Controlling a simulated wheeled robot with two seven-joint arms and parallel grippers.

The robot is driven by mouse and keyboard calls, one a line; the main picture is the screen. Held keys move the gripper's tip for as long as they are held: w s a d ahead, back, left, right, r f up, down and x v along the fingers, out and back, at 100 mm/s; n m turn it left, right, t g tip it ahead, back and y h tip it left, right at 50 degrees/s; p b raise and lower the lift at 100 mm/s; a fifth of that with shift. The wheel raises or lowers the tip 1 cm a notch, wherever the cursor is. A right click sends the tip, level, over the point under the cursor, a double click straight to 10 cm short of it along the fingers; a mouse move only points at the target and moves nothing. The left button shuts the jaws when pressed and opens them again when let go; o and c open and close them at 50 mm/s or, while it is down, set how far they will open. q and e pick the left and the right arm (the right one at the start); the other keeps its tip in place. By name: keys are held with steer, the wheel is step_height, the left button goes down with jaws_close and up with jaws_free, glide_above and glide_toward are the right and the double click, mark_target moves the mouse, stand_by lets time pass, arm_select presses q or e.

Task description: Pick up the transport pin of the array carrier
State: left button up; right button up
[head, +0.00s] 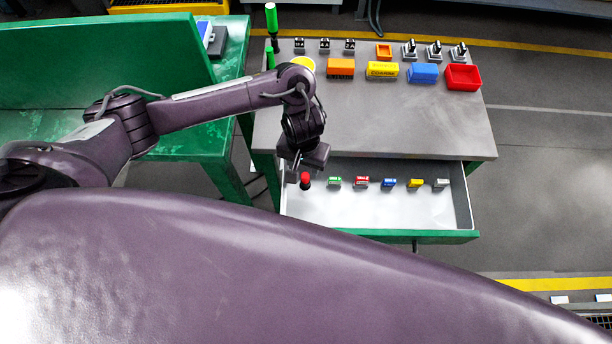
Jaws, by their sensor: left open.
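A small red-topped piece (305,179), which looks like the transport pin, stands at the left end of the open drawer (400,207). My left gripper (303,166) is open and points down directly above and slightly behind the red top. I cannot tell whether its fingers touch the piece. The gripper's body hides what lies just behind it. I cannot make out which thing is the array carrier. My right gripper is not in view.
Green, red, blue, yellow and grey blocks (388,184) lie in a row in the drawer. The grey tabletop (400,115) holds orange, yellow and blue boxes, a red bin (462,77) and several small metal parts along its back. Its front half is clear.

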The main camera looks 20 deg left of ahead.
mark_target(305, 176)
arm_select(q)
steer(key=f, duration=0.3)
steer(key=f+b, duration=0.1)
steer(key=f, duration=0.1)
steer(key=shift+w+f, duration=0.25)
steer(key=shift+d, duration=0.1)
jaws_close()
